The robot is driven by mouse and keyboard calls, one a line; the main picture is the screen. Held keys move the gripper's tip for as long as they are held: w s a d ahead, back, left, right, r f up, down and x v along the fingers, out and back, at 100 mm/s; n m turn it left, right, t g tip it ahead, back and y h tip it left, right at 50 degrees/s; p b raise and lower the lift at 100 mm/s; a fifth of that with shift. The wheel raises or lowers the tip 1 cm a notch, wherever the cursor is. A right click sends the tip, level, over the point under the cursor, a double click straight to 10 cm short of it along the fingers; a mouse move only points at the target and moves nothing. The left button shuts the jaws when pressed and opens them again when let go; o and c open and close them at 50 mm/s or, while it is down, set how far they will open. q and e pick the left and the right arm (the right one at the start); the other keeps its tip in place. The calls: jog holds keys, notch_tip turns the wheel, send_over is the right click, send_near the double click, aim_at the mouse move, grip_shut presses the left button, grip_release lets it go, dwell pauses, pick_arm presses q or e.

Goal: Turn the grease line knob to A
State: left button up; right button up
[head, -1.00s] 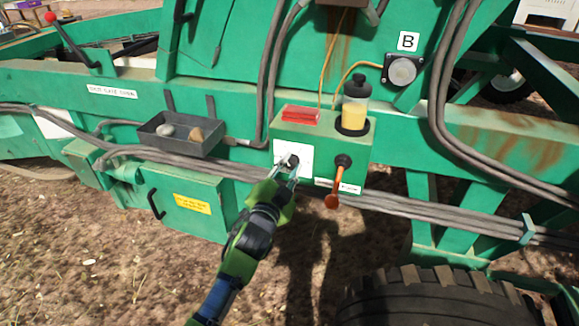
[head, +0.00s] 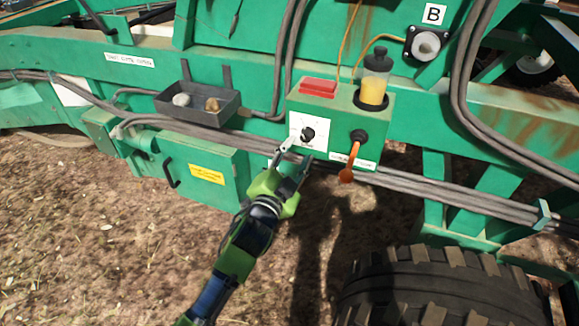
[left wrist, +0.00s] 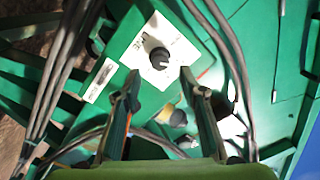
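The grease line knob (head: 308,134) is a small black knob on a white plate (head: 322,143) on the front of a green box. It also shows in the left wrist view (left wrist: 159,58), ahead of the fingertips. My left gripper (head: 297,150) is just in front of and below the knob. Its two fingers are spread apart with nothing between them, in the left wrist view too (left wrist: 160,85). The knob appears clear of the fingers. The plate's markings are too small to read in the head view. My right gripper is not in view.
An orange-handled lever (head: 347,172) hangs right of the plate. A yellow grease reservoir (head: 373,88) and red block (head: 318,88) sit on the box. A tray (head: 212,117) with two stones is to the left. Cables run below the box. A tire (head: 440,295) is at lower right.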

pick_arm(q)
jog(key=v, duration=0.5)
jog(key=shift+s+a, duration=0.15)
jog(key=shift+s, duration=0.15)
